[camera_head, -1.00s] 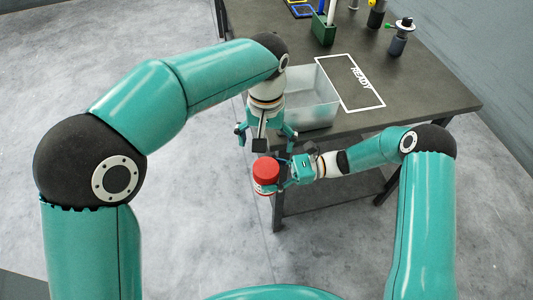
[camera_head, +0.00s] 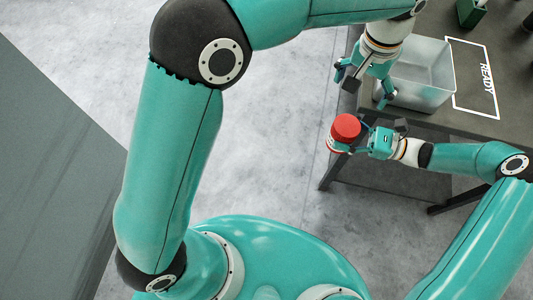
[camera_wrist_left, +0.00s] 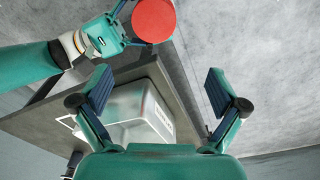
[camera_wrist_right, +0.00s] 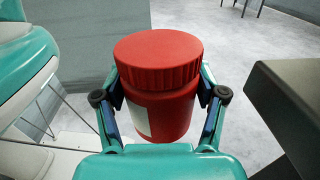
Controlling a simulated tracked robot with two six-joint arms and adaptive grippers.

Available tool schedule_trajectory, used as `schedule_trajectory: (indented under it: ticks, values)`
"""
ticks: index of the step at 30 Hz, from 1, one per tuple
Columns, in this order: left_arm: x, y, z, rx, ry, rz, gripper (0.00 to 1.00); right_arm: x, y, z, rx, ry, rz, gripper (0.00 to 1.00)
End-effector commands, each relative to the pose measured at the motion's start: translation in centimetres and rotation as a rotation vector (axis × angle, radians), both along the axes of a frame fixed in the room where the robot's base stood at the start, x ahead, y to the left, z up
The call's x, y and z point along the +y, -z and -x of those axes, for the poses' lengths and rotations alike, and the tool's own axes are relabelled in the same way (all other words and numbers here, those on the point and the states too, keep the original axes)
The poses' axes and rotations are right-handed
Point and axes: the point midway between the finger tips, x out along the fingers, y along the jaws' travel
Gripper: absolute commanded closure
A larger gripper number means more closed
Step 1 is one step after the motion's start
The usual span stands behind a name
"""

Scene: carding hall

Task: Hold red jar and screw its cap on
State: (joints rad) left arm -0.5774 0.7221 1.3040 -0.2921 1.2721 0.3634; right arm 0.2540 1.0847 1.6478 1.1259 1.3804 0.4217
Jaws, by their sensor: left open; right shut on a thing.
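The red jar (camera_wrist_right: 165,115) is upright between the fingers of my right gripper (camera_wrist_right: 160,108), which is shut on its body. A pale label shows on its side. A red ridged cap (camera_wrist_right: 158,62) sits level on top of the jar; how tight it is cannot be told. In the head view the cap (camera_head: 346,127) shows beyond the table's near side, over the floor. My left gripper (camera_head: 365,88) is open and empty, above the jar in the picture and apart from it. In the left wrist view the cap (camera_wrist_left: 153,20) lies outside the open fingers (camera_wrist_left: 160,85), at the top.
A translucent bin (camera_head: 425,95) stands at the edge of the dark table (camera_head: 480,125), close to my left gripper. A white outline marked READY (camera_head: 487,90) lies beside it. A green holder (camera_head: 471,12) stands farther back. The floor (camera_head: 270,150) left of the jar is clear.

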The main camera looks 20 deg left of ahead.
Motion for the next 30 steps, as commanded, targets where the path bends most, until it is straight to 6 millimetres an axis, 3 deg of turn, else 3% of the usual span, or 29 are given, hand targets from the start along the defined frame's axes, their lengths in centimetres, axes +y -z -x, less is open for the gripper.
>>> schedule_trajectory:
  ticks: [8,11,13,17,21,25,30]
  values:
    - [5.8,4.1,-5.6,-0.205,0.229,0.122,0.02,0.0,-0.1,0.0,-0.001,0.000,-0.002,1.00]
    - [8.1,7.8,-6.3,-0.263,0.281,0.156,0.02,0.0,-0.1,0.0,-0.001,0.000,-0.002,1.00]
    - [9.5,11.5,-5.7,-0.270,0.268,0.186,0.02,0.0,-0.1,0.0,-0.001,0.000,-0.002,1.00]
    - [11.4,19.8,-1.4,-0.198,0.130,0.255,0.02,0.0,-0.1,0.0,-0.001,0.000,-0.002,1.00]
    - [13.0,26.9,5.4,-0.093,-0.081,0.309,0.02,0.0,-0.1,0.0,-0.001,0.000,-0.002,1.00]
    - [14.2,30.7,11.5,-0.015,-0.260,0.329,0.02,0.0,-0.1,0.0,-0.001,0.000,-0.002,1.00]
    - [15.2,32.8,17.1,0.051,-0.420,0.325,0.02,0.0,-0.1,0.0,-0.001,0.000,-0.002,1.00]
